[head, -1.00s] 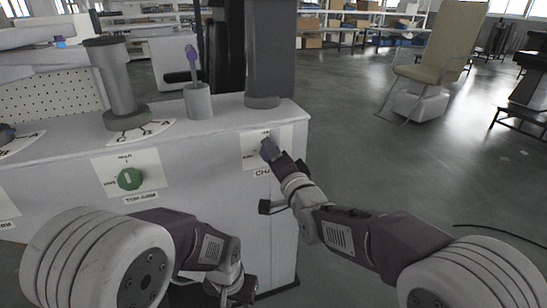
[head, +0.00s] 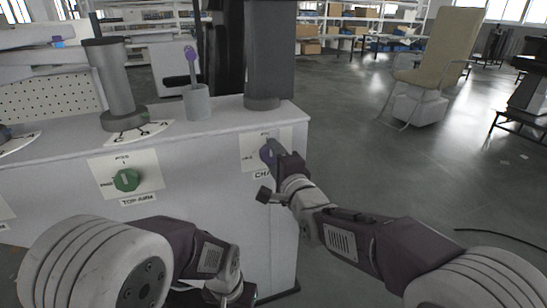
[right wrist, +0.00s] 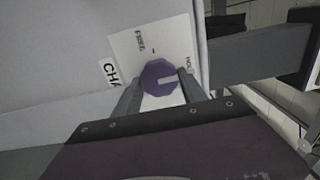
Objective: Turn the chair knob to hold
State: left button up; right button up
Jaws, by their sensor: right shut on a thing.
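The purple chair knob (right wrist: 160,77) sits on a white label plate on the front of the cabinet. In the right wrist view the plate reads "FREE" above the knob and "HOLD" at its upper right. The knob's white mark points right, toward the right finger and a little below the word "HOLD". My right gripper (right wrist: 159,90) is shut on the knob, one finger on each side. In the head view the knob (head: 266,152) is partly hidden by my right gripper (head: 275,152). My left gripper (head: 236,293) hangs low at the bottom, its fingers unclear.
A green knob (head: 126,180) labelled "TOP-ARM" is to the left on the same cabinet (head: 200,165). On top stand grey columns (head: 268,60) and a grey cup (head: 197,102) holding a purple-topped item. A beige chair (head: 452,45) stands on the open floor at right.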

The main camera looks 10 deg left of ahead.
jog(key=o, duration=1.3)
jog(key=shift+o, duration=0.2)
jog(key=shift+s+d, duration=0.1)
jog(key=p+v, duration=0.2)
jog(key=v, duration=0.7)
jog(key=shift+p, duration=0.3)
